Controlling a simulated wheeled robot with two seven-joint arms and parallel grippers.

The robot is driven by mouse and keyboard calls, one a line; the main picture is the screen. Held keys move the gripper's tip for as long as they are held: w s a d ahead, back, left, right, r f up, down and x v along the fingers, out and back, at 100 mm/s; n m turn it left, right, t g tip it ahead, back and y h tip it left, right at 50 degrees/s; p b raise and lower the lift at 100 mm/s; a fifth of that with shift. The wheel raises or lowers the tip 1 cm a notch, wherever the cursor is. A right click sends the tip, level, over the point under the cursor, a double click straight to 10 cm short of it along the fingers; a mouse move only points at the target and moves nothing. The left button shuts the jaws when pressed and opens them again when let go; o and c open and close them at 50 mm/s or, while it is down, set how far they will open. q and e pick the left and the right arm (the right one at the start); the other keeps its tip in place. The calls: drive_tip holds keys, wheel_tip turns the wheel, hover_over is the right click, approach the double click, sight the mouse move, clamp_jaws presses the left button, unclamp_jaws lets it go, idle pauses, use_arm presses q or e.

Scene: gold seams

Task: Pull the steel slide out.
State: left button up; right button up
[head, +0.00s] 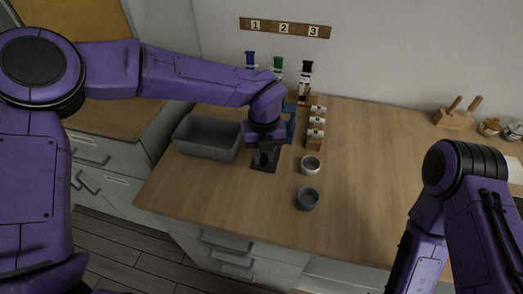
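My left gripper (266,152) reaches down over the counter, just right of the grey bin. Its fingers are dark and small here, so I cannot tell whether they are open or shut. A dark flat piece (258,167) shows under and around the fingertips. A blue piece (291,122) stands just behind and right of the gripper, partly hidden by my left arm. I cannot make out the steel slide clearly; the gripper and arm cover part of this area. My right arm is at the right edge, and its gripper is out of view.
A grey bin (207,139) stands left of the gripper. A wooden stand (314,140) with white items, a white cup (311,166) and a grey cup (307,198) stand to its right. Blue, green and black-topped items are behind. The counter (370,165) is clear right of the cups.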

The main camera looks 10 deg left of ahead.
use_arm(q)
drive_tip(key=o, duration=0.4)
drive_tip(key=shift+w, duration=0.1)
drive_tip(key=shift+c, duration=0.2)
wheel_tip(320, 180, up, 11)
drive_tip(key=shift+f+b, duration=0.2)
drive_tip(key=shift+b, duration=0.1)
drive_tip(key=shift+a, duration=0.1)
